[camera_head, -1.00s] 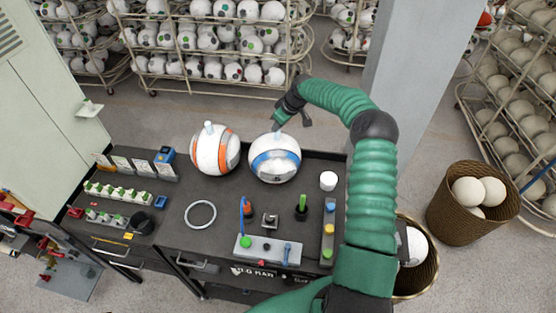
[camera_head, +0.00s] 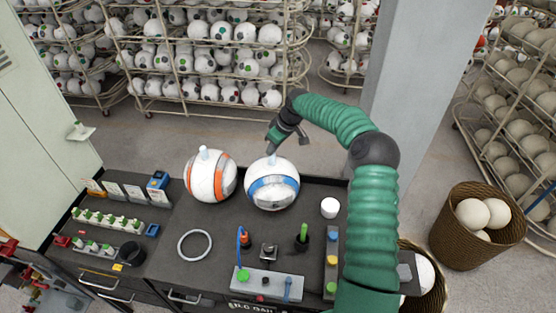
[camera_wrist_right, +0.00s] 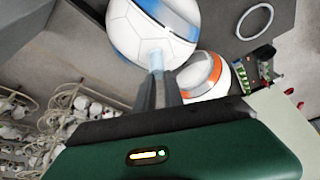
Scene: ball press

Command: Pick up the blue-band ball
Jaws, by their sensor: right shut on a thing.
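The blue-band ball (camera_head: 272,185) is white with a blue and silver band and a pale stem on top. It stands at the back of the dark workbench (camera_head: 215,270). My right gripper (camera_head: 271,152) reaches down from above and is shut on the ball's stem. In the right wrist view the fingers (camera_wrist_right: 158,82) close around the pale stem, with the ball (camera_wrist_right: 135,32) right beyond them. The ball seems to rest on the bench; its underside is hidden. My left gripper is not in view.
An orange-band ball (camera_head: 210,177) stands close on the left. A grey ring (camera_head: 194,245), a white cylinder (camera_head: 329,207) and a small control panel (camera_head: 268,284) lie in front. A pillar (camera_head: 415,80) rises behind on the right. Ball racks (camera_head: 200,60) line the back.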

